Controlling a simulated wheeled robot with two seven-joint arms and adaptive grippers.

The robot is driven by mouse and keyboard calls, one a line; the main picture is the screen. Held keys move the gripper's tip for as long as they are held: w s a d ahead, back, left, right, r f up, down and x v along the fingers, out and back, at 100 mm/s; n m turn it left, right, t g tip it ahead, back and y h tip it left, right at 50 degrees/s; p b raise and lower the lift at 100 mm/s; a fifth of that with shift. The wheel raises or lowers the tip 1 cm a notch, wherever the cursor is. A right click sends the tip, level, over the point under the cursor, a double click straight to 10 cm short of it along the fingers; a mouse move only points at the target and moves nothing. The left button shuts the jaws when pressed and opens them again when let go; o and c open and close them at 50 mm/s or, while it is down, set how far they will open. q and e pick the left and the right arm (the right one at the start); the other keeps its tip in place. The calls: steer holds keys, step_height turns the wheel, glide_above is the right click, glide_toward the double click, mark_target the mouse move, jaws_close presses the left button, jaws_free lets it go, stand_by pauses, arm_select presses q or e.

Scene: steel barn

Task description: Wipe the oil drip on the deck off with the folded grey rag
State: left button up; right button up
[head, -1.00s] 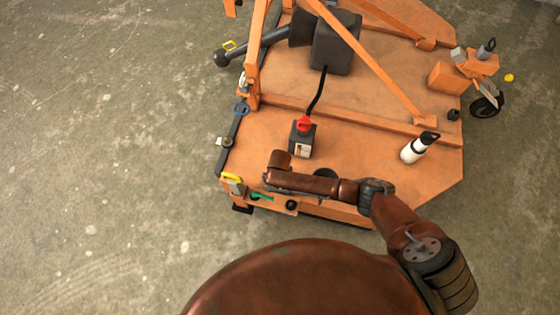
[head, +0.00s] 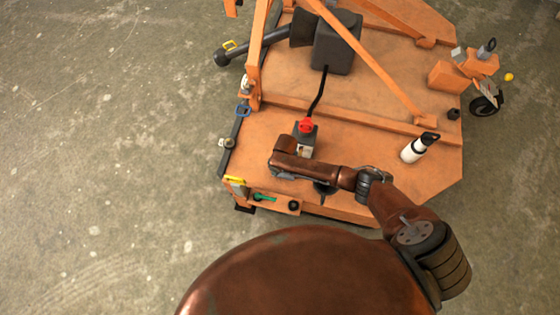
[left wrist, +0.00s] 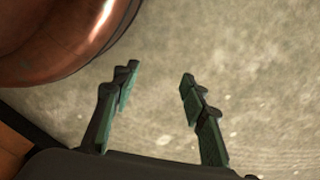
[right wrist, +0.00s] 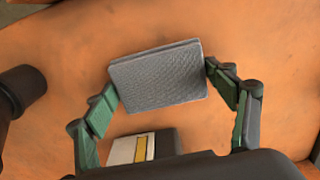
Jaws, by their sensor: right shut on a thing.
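The folded grey rag (right wrist: 160,78) is between the fingers of my right gripper (right wrist: 165,92), which is shut on it at its two sides. In the right wrist view it is over the orange deck (right wrist: 60,110); whether it touches the deck I cannot tell. In the head view my right arm reaches over the near part of the deck (head: 255,145) and hides the rag. I cannot make out the oil drip in any view. My left gripper (left wrist: 157,85) is open and empty, above the concrete floor.
A white bottle (head: 414,149) stands to the right. Orange beams (head: 375,70) cross the deck's far part.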

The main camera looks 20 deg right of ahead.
steer(key=shift+d+r, duration=0.25)
steer(key=shift+r, duration=0.35)
steer(key=shift+r+p, duration=0.55)
steer(key=shift+p, duration=0.2)
steer(key=shift+r+p, duration=0.55)
steer(key=shift+r, duration=0.15)
steer(key=shift+r+p, duration=1.45)
steer(key=shift+r, duration=0.1)
arm_select(q)
steer(key=s+a+f, duration=0.1)
steer(key=s+f, duration=0.8)
steer(key=s, duration=0.3)
steer(key=shift+a+f, duration=0.35)
steer(key=shift+a, duration=0.05)
arm_select(e)
steer(key=shift+r, duration=0.15)
arm_select(q)
steer(key=shift+s, duration=0.1)
